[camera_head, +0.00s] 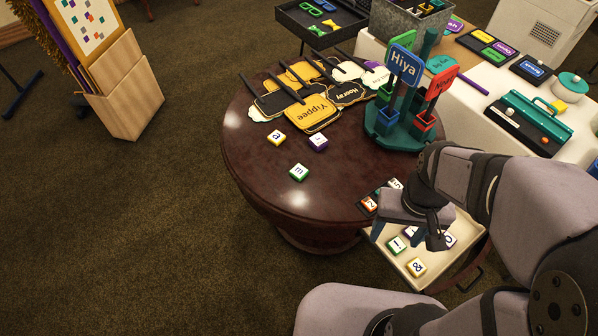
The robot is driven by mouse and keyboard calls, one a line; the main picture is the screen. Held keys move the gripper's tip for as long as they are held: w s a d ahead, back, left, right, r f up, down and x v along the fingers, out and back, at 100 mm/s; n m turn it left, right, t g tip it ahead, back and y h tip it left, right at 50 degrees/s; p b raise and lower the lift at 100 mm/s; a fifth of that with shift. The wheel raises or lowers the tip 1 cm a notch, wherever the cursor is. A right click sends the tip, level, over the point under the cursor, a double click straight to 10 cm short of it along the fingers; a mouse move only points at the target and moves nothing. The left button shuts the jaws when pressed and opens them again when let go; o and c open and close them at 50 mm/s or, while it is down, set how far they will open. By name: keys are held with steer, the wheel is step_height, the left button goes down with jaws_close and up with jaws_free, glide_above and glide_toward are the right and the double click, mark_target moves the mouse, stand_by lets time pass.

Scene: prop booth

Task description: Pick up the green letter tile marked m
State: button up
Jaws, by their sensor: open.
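The green letter tile marked m (299,172) is a small white-topped block with green sides. It lies flat on the round dark wooden table (255,165), left of the table's middle, with clear surface around it. My gripper (408,234) is to the right of the tile and nearer the camera, above the table's right edge and a pale tray. The gripper and arm hide part of the tray and some tiles there.
A yellow tile (276,137) and a purple tile (318,142) lie behind the m tile. Word signs (311,111) and a teal holder (395,134) with upright signs stand farther back. The pale tray (433,273) holds several tiles. A red tile (370,204) is near my gripper.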

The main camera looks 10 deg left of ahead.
step_height(320, 180, up, 4)
steer(key=w+a+f+m+t+h+b, duration=0.1)
steer(key=w+a+f+t+h+b, duration=0.15)
steer(key=w+a+b, duration=0.5)
steer(key=w+a+f+m+t+h+b, duration=0.15)
steer(key=w+a+h+b, duration=0.25)
steer(key=w+b, duration=0.7)
steer(key=a+r+m+t+h+b, duration=0.15)
steer(key=a+t+b, duration=0.3)
steer(key=a, duration=0.45)
steer(key=a+r+m+t+b, duration=0.25)
steer(key=a+b, duration=0.25)
steer(key=a, duration=0.4)
glide_toward(299, 172)
steer(key=shift+w+d+f+t, duration=0.25)
steer(key=shift+w+d+t, duration=0.05)
steer(key=shift+d, duration=0.05)
steer(key=shift+p+x, duration=0.4)
steer(key=shift+x, duration=3.25)
steer(key=shift+a+f, duration=0.1)
steer(key=shift+a, duration=0.05)
